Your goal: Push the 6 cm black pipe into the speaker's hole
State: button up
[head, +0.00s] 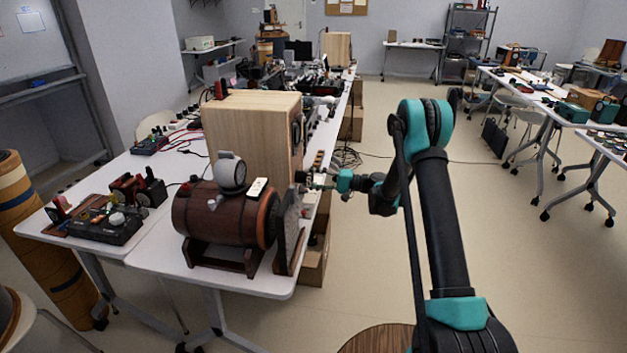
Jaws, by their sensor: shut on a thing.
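The speaker is a large light-wood box (245,135) on the white table. Its front faces right and is seen at a steep slant; a dark round driver (297,130) shows high on it. I cannot make out the hole. My gripper (312,181) is at the end of the teal and black arm, low in front of the speaker's front face, at the table's right edge. It is shut on a small dark thing (300,176), which looks like the black pipe. Its tip is near the speaker's lower front; I cannot tell whether they touch.
A wooden barrel (215,217) on a stand, with a grey round device (231,172) on top, stands just nearer than the speaker. A dark slanted panel (290,232) stands beside it. Black equipment (108,220) lies at left. The floor (360,245) right of the table is open.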

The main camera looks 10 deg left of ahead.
aim_at(303, 177)
jog(key=shift+a, duration=1.7)
dwell(0.9)
jog(key=o, duration=1.4)
jog(key=shift+c, duration=0.2)
